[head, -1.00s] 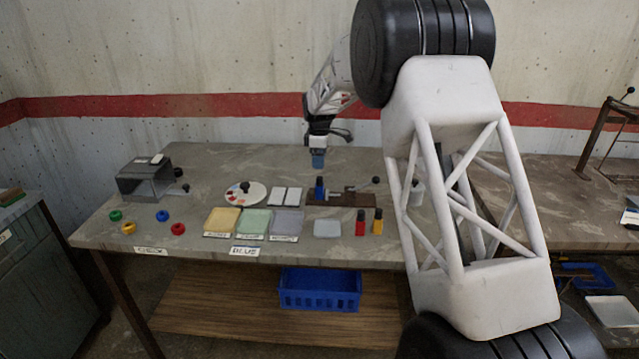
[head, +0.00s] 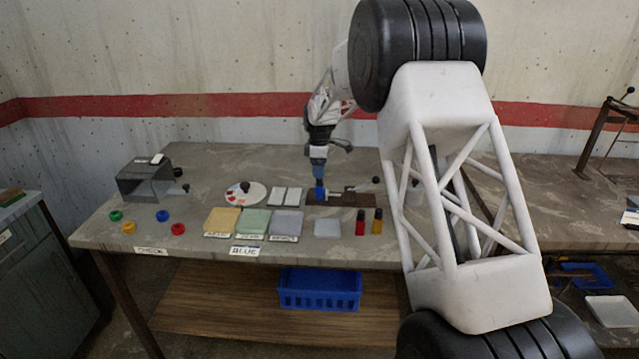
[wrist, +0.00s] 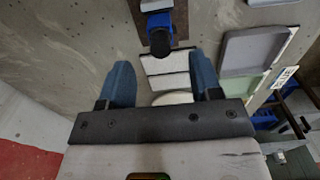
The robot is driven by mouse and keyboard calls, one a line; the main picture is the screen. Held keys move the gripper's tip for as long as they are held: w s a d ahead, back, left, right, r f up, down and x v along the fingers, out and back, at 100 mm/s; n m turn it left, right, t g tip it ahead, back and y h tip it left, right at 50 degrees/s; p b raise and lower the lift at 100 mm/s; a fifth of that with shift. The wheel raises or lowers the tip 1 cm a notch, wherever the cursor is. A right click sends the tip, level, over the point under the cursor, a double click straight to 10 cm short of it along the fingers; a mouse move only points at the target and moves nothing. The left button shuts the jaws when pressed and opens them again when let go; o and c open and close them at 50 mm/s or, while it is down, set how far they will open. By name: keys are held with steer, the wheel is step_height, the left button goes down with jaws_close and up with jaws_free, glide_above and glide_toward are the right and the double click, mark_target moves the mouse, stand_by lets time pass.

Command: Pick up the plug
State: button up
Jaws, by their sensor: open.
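A blue plug with a dark top (head: 319,194) stands at the left end of the brown rail (head: 352,200) on the bench. In the wrist view the plug (wrist: 160,33) is at the top, just beyond the fingertips and roughly centred between them. My gripper (head: 318,170) is directly above the plug in the head view, pointing down. Its two blue fingers (wrist: 164,68) are spread apart with nothing gripped. A red plug-like piece (head: 360,225) and a yellow one (head: 377,223), both dark-topped, stand at the front right.
A metal clamp (head: 350,189) is on the rail beside the plug. White tiles (head: 287,196), coloured pads (head: 255,222) and a round palette (head: 243,195) lie to the left. A grey box (head: 145,180) and coloured rings (head: 178,229) are farther left.

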mark_target(319, 182)
steer(key=shift+f, duration=2.15)
steer(key=shift+d, duration=0.1)
jaws_close()
